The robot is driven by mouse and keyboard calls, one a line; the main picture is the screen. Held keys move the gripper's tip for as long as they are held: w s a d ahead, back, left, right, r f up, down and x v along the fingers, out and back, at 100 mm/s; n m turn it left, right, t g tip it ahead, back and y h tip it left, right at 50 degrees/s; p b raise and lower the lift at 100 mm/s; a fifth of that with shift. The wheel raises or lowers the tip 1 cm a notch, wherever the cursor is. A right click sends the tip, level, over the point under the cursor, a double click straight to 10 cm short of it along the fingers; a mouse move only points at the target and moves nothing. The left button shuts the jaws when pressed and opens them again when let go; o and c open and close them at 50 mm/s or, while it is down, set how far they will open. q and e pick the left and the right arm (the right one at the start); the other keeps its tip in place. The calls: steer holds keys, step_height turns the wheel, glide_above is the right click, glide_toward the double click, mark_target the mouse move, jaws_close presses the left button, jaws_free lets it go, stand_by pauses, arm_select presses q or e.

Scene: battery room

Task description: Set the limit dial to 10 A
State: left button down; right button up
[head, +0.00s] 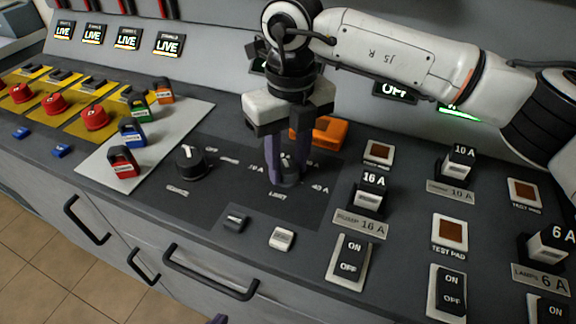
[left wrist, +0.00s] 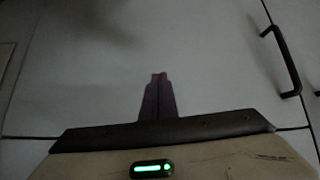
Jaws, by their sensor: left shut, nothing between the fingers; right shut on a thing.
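The limit dial (head: 289,182) stands on the dark panel, above its "LIMIT" lettering. My right gripper (head: 287,176) reaches down over it from above, and its purple fingers are shut on the dial. The fingers hide most of the dial, so I cannot tell where its pointer stands. A scale mark shows on each side of it; the right one (head: 320,188) reads 40 A, and the left one is too blurred to read surely. My left gripper (left wrist: 157,97) is shut and empty in front of the grey cabinet doors; only its tip (head: 218,320) shows at the head view's bottom edge.
Another black knob (head: 190,162) stands left on the same panel. An orange block (head: 325,131) lies just behind my right gripper. Breakers, including a 16 A one (head: 369,196), and ON/OFF switches fill the right side. Coloured padlocks (head: 123,162) stand on a pale plate at left.

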mark_target(288, 165)
steer(key=n+b, duration=0.1)
steer(key=n, duration=0.3)
steer(key=shift+n, duration=0.4)
steer(key=shift+r+n+b, duration=0.1)
steer(key=shift+n+b, duration=0.2)
steer(key=shift+n, duration=2.2)
steer(key=o, duration=1)
steer(key=shift+o, duration=0.2)
step_height(288, 165, up, 10)
steer(key=shift+w+r+p, duration=0.15)
steer(key=shift+w+p, duration=0.05)
steer(key=shift+p, duration=0.1)
